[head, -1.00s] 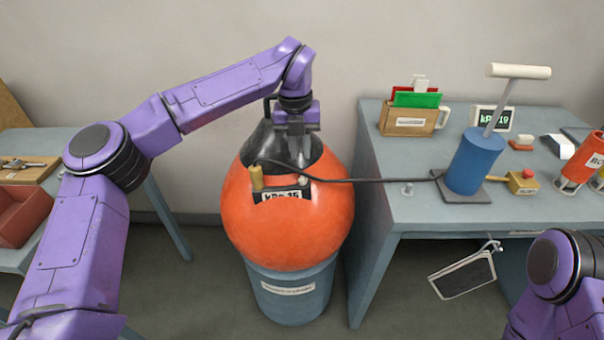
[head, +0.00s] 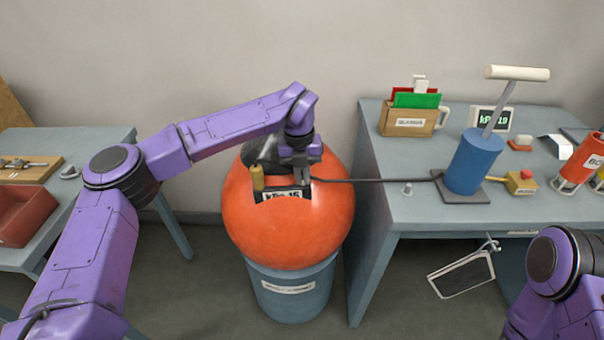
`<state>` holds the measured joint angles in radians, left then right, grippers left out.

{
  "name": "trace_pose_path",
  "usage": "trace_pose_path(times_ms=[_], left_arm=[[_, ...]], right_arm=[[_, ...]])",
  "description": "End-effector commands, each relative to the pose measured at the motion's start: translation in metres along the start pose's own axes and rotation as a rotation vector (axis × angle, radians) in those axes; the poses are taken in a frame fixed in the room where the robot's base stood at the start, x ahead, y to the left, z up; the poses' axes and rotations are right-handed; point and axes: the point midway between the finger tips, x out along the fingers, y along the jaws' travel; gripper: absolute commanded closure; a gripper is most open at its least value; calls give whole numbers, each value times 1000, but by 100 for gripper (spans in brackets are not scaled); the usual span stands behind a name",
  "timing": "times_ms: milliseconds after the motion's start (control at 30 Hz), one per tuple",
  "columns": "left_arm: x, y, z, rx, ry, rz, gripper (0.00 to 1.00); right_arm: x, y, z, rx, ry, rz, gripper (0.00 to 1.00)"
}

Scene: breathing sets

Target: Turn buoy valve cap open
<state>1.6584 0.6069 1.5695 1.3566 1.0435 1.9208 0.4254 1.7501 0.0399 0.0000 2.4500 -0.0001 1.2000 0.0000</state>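The orange buoy (head: 290,235) sits on a blue-grey drum (head: 292,293) in the middle of the head view, with a dark area on its top. A small panel reading about "kPa 15" (head: 285,195) is on its upper front, with a yellow-brown post (head: 257,178) at its left. My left gripper (head: 301,178) points down at the panel's right end, where the black hose meets the buoy. Its fingers hide the valve cap, and I cannot tell whether they touch or grip anything. My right arm shows at the lower right; its gripper is out of view.
A black hose (head: 380,180) runs to the blue pump (head: 474,162) on the right table (head: 400,215). A card box (head: 410,122), a kPa display (head: 490,119) and a red-button box (head: 521,183) stand there. A dark panel (head: 462,275) hangs at its front. A red bin (head: 22,222) stands at left.

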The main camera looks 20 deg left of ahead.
Motion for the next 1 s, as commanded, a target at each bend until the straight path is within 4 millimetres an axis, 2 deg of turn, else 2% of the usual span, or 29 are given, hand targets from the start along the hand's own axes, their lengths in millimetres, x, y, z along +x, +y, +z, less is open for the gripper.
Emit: trace_pose_path(times_ms=[100,300,333,367,667,767,1000], left_arm=[[1,0,0,-57,-2,5,100],[0,0,0,-59,-1,5,100],[0,0,0,-59,-1,5,84],[0,0,0,-59,-1,5,80],[-2,0,0,-59,-1,5,80],[-15,-1,1,-59,-4,4,80],[-72,-1,1,-60,-6,5,80]], right_arm=[[6,0,2,0,0,0,57],[4,0,2,0,0,0,57],[4,0,2,0,0,0,57],[4,0,2,0,0,0,57],[5,0,2,0,0,0,57],[6,-1,3,0,0,0,57],[11,-1,5,0,0,0,57]])
